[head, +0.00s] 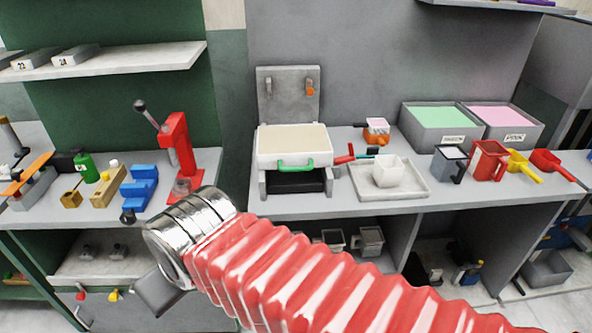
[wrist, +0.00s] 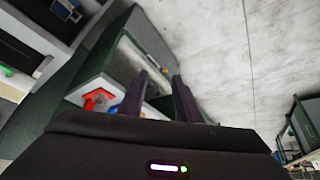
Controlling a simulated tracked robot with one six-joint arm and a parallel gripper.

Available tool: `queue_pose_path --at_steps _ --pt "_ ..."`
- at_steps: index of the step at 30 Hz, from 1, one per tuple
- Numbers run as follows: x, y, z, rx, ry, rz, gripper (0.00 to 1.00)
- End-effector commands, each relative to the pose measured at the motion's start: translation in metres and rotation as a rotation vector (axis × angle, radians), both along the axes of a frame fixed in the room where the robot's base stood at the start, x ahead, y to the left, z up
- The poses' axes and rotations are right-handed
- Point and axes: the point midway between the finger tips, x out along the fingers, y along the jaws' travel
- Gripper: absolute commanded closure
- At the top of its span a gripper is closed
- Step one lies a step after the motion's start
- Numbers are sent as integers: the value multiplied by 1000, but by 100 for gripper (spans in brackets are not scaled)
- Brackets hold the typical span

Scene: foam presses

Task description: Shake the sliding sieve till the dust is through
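The sliding sieve (head: 262,150) is a white box with a pale beige inside and a green handle (head: 296,164) on its front. It sits on a grey stand (head: 263,182) over a dark opening, against the back wall in the head view. Whether dust lies in it is too small to tell. My gripper (wrist: 159,76) shows two dark fingers apart with nothing between them in the wrist view. It points down at the floor and lower shelving, away from the sieve.
A grey tray with a white cup (head: 387,172) stands right of the sieve. A red press (head: 180,145) and a blue block (head: 139,187) stand left. Bins of green (head: 438,125) and pink foam, jugs and scoops stand farther right. The bench edge lies behind my arm.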

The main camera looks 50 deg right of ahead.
Motion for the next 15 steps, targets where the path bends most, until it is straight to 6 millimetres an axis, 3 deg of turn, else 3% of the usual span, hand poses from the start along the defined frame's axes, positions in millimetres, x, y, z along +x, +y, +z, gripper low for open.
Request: queue_pose_path --at_steps 5,15 --pt "28 -26 -4 -72 -44 10 69" --pt "107 -129 -15 -366 -178 90 69"
